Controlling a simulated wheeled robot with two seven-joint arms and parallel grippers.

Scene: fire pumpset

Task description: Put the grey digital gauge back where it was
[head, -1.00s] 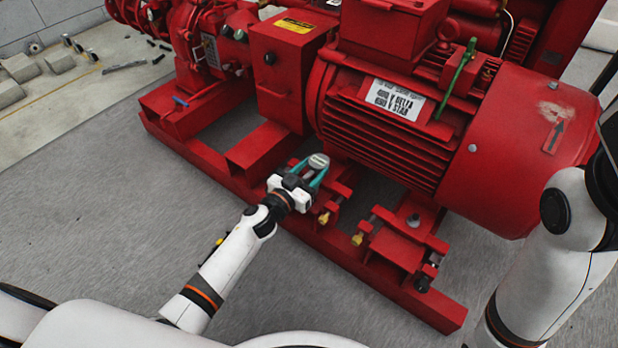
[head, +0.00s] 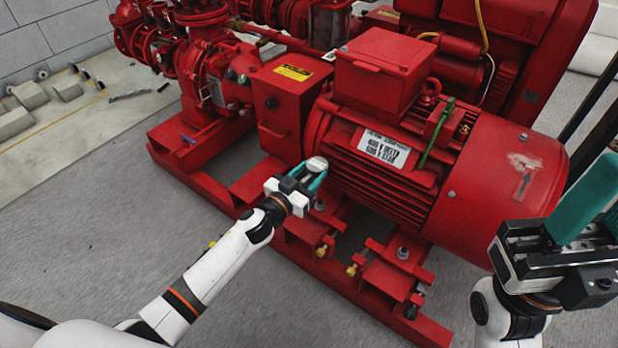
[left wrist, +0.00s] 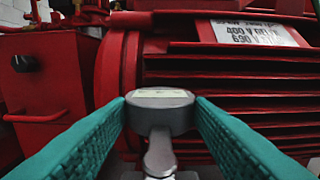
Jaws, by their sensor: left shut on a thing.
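The grey digital gauge (head: 316,163) is a small round-headed piece with a pale display and a metal stem. My left gripper (head: 309,176) is shut on it, in front of the red motor (head: 395,185). In the left wrist view the gauge (left wrist: 160,97) sits between the two teal fingers, its head up and its stem toward the camera. The motor's ribbed side is behind it. My right gripper (head: 588,215) is at the right edge, with a teal finger showing; its opening is not clear.
A red coupling box (head: 290,105) stands left of the motor. Red base rails (head: 350,300) with brackets and bolts run below the gauge. Red pump pipework (head: 210,75) stands at the back left. The grey floor (head: 100,235) at left is clear.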

